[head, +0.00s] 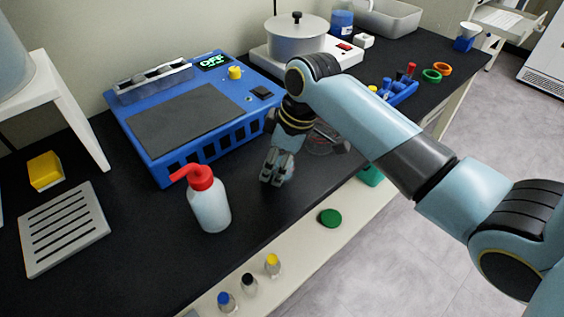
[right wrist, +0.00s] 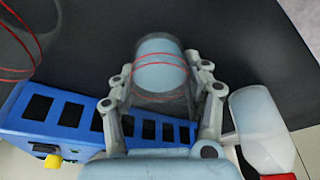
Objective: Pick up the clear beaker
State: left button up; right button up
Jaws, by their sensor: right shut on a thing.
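My right gripper (head: 276,178) is low over the black bench, to the right of the white bottle with the red cap. In the right wrist view its two fingers are shut on a clear beaker (right wrist: 160,52) with thin red rings, one finger on each side. In the head view this beaker is mostly hidden by the fingers. Another clear vessel with red rings (head: 320,143) stands behind the gripper, partly hidden by my arm. It also shows at the left edge of the right wrist view (right wrist: 14,68). My left gripper is not in view.
The wash bottle (head: 210,208) stands close to the gripper's left. A blue machine (head: 190,125) is behind it. A white hot plate with a pot (head: 297,40) is farther back. A green disc (head: 330,217) and small vials (head: 273,264) are at the front. Bench front centre is clear.

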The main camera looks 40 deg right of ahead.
jog(key=c, duration=0.4)
jog(key=shift+r, duration=0.2)
jog(key=shift+c, duration=0.2)
